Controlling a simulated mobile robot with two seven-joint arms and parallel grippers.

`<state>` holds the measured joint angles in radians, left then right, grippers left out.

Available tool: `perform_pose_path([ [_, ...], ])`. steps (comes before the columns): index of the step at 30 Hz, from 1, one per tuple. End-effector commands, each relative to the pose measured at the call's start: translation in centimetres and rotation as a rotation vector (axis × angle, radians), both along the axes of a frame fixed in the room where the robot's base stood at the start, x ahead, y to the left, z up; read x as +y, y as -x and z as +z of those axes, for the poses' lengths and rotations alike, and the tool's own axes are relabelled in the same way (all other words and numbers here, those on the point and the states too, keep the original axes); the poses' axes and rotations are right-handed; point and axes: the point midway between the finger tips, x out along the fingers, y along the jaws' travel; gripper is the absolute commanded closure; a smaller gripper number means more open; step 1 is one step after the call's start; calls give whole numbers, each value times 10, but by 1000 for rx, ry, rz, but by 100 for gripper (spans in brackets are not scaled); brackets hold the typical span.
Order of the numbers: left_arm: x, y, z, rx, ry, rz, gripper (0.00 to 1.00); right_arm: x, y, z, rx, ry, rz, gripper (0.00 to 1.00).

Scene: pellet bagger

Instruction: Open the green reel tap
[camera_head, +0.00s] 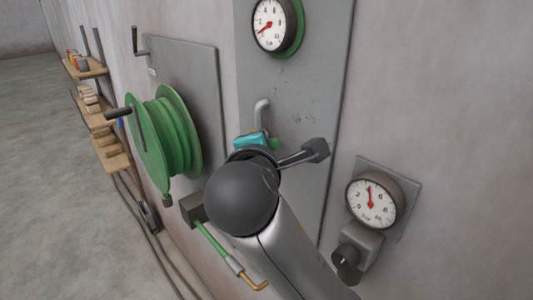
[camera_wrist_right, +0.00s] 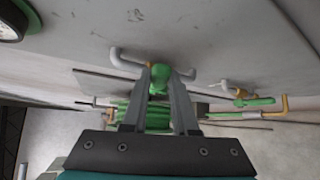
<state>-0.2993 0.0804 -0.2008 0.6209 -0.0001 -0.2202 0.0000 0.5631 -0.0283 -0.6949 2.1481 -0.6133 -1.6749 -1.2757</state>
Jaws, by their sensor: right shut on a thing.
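The green tap handle (camera_wrist_right: 159,78) sits on a grey bent pipe (camera_wrist_right: 125,56) with a brass-coloured part, against a grey wall panel. In the wrist view, my right gripper (camera_wrist_right: 163,72) has its two fingers on either side of the handle, shut on it. In the head view, the teal body of my right gripper (camera_head: 250,141) is just below the bent pipe (camera_head: 261,113), and my wrist hides most of the tap. A bit of green shows at its right edge. My left gripper is not in view.
A green hose reel (camera_head: 172,135) with a crank stands left of the tap. A gauge (camera_head: 274,24) is above, and another gauge (camera_head: 375,200) with a dark knob is at right. A green hose lance (camera_head: 216,244) hangs below. Wooden shelves (camera_head: 100,122) are further left.

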Motion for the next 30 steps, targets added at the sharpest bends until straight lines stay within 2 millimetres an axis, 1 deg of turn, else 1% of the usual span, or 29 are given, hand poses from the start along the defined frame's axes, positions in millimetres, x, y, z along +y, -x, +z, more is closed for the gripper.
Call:
perform_pose_path([
  [3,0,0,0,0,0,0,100,2,-2,7,56,42,-1,100],
  [12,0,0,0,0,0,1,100,3,-6,12,147,110,-2,100],
  [27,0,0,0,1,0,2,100,3,-6,13,165,122,-4,100],
  [28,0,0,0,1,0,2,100,3,-6,13,165,122,-4,71],
  [30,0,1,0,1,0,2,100,3,-6,13,164,123,-4,63],
])
